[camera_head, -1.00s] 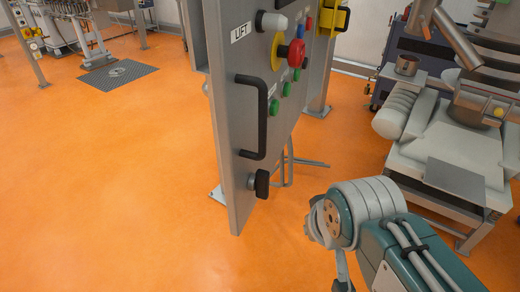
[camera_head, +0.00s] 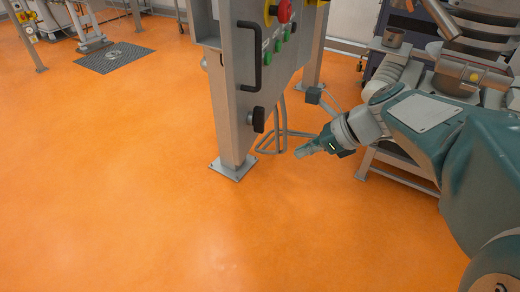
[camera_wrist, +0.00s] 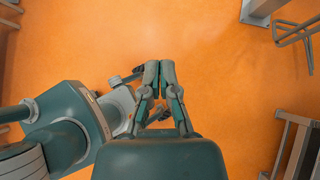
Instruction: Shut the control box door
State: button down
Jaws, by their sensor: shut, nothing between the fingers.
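The control box door (camera_head: 240,95) is a grey metal panel on a post, seen edge-on at an angle in the head view. It carries a black bar handle (camera_head: 256,62) and a black latch knob (camera_head: 258,120) below. I cannot tell how far the door stands from its frame. My gripper (camera_head: 303,152) is to the right of and below the latch knob, apart from the door. The wrist view shows its fingers (camera_wrist: 159,66) together and empty above the orange floor. The door does not show in the wrist view.
The post's foot plate (camera_head: 232,168) is bolted to the floor. Bent grey tubing (camera_head: 272,142) stands between post and gripper. Machinery on a metal frame (camera_head: 465,75) is at the right, close behind my arm. The floor at left and front is clear.

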jog(key=a+r+x, duration=0.2)
jog(key=x, duration=1.1)
jog(key=shift+w, duration=0.45)
jog(key=shift+w+a+r, duration=0.1)
jog(key=shift+a, duration=0.1)
